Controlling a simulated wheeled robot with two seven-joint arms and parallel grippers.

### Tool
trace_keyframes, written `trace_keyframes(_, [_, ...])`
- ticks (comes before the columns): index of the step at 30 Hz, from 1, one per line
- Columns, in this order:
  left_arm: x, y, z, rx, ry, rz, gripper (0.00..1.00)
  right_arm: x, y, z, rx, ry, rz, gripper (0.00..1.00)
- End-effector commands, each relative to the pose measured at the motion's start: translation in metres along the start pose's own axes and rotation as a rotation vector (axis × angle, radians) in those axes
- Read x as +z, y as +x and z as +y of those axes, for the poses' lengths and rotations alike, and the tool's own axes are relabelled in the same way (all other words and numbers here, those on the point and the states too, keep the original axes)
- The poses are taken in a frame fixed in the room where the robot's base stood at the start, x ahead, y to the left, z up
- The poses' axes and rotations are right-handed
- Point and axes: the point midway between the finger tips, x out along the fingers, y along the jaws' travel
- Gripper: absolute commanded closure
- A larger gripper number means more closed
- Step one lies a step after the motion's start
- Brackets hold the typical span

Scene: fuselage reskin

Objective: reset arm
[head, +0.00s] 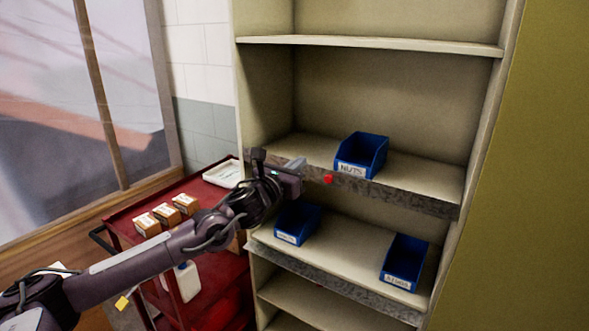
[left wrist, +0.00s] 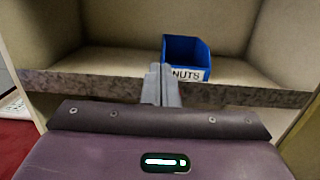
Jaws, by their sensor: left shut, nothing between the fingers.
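My left arm comes in from the left in the head view, stretched over the red cart to the shelf unit. My left gripper (head: 300,165) is shut and empty, in front of the edge of the middle shelf. In the left wrist view its fingers (left wrist: 160,85) are together, pointing at the shelf, just left of the blue bin labelled NUTS (left wrist: 187,60). That bin (head: 361,155) stands on the middle shelf, to the right of the gripper and apart from it in the head view. My right gripper is not in view.
Two more blue bins, one left (head: 297,222) and one right (head: 404,262), stand on the shelf below. A red cart (head: 130,212) carries several small boxes and a white tray (head: 222,173). A small red object (head: 328,179) is at the middle shelf's edge.

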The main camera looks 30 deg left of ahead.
Motion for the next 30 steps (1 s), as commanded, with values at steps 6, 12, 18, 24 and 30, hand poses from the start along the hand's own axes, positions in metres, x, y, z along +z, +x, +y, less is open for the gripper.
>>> trace_keyframes(6, [0.011, -0.01, 0.0, 0.0, 0.001, 0.001, 1.0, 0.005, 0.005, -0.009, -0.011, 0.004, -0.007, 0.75])
trace_keyframes(12, [0.012, -0.01, 0.0, 0.0, 0.0, 0.001, 1.0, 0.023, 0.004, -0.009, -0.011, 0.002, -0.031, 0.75])
trace_keyframes(18, [0.012, -0.01, 0.0, 0.0, 0.0, 0.001, 1.0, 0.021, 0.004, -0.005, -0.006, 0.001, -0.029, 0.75])
trace_keyframes(24, [0.004, -0.008, 0.003, 0.007, -0.028, 0.012, 1.0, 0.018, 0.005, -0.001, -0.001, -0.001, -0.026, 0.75])
trace_keyframes(30, [-0.089, 0.0, 0.03, 0.098, -0.353, 0.124, 1.0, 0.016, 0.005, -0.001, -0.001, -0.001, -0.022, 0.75])
